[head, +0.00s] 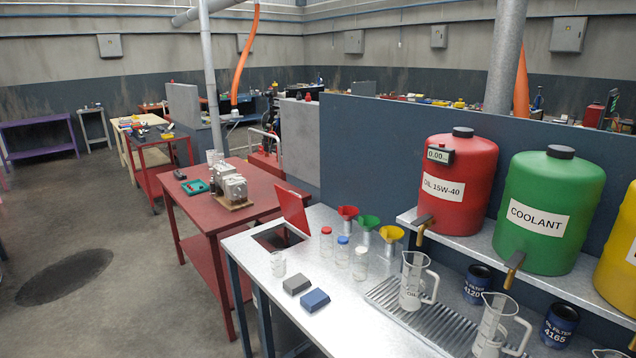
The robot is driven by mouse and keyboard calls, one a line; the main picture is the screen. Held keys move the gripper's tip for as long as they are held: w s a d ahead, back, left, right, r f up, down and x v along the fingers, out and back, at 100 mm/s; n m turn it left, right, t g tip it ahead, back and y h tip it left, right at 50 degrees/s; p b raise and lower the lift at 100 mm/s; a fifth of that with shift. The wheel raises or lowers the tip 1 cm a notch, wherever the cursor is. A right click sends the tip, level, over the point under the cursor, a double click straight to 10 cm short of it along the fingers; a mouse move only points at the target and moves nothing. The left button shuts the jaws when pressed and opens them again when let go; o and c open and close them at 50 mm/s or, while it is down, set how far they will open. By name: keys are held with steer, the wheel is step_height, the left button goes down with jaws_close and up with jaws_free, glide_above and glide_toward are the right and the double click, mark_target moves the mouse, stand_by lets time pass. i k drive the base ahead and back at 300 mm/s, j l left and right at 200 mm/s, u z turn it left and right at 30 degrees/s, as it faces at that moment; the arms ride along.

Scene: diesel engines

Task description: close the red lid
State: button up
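The red lid (293,206) stands raised and tilted at the back left part of the metal-topped bench (345,310). It is beside a dark square opening (279,238) set in the bench top, and the opening is uncovered. The inside of the opening is dark and I cannot tell what it holds. My gripper is not in the head view.
Funnels (369,222) stand behind. A red table (225,228) adjoins at left. Floor is clear further left.

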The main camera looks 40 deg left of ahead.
mark_target(292, 203)
steer(key=i+j, duration=0.1)
steer(key=j, duration=0.4)
steer(key=i+j, duration=0.15)
steer(key=j, duration=0.35)
steer(key=i+j, duration=0.1)
steer(key=j, duration=0.4)
steer(key=i+j, duration=0.15)
steer(key=j, duration=0.35)
steer(key=i+j, duration=0.1)
steer(key=j, duration=0.4)
